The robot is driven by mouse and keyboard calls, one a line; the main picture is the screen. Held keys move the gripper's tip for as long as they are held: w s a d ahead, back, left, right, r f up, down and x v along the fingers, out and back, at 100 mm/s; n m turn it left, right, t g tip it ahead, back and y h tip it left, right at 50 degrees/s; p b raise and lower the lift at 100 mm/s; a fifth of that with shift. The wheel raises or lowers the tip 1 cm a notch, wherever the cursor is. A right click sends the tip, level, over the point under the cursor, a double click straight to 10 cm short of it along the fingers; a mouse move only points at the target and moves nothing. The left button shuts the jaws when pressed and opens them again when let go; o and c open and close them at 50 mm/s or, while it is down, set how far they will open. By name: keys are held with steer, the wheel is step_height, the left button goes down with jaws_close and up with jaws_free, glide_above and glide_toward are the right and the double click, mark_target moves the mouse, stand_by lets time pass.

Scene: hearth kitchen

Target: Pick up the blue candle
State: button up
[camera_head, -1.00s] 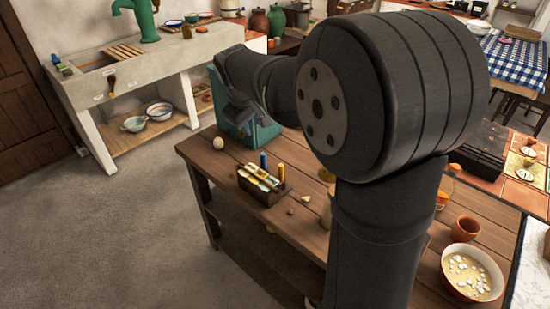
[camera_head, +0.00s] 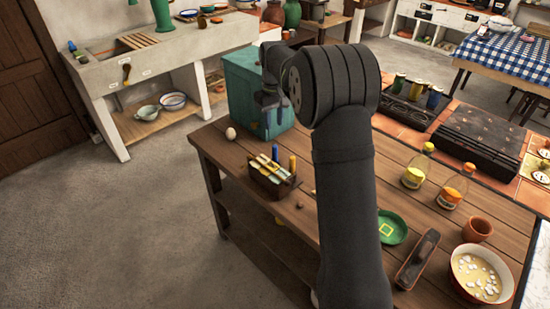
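The blue candle (camera_head: 275,153) stands upright at the back of a small dark wooden box (camera_head: 268,186) on the wooden table. I see nothing held.
An egg (camera_head: 231,134) lies left of the box. A teal bin (camera_head: 243,90) stands behind my gripper. Bottles (camera_head: 416,170), a green dish (camera_head: 390,227), a brush-like tool (camera_head: 417,260), a clay cup (camera_head: 477,229) and a bowl (camera_head: 479,277) stand to the right.

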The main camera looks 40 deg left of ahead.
mark_target(275, 154)
step_height(275, 154, down, 9)
steer(key=shift+r, duration=0.1)
steer(key=shift+w+d+f, duration=0.15)
steer(key=shift+f, duration=2.6)
steer(key=shift+c, duration=0.3)
jaws_close()
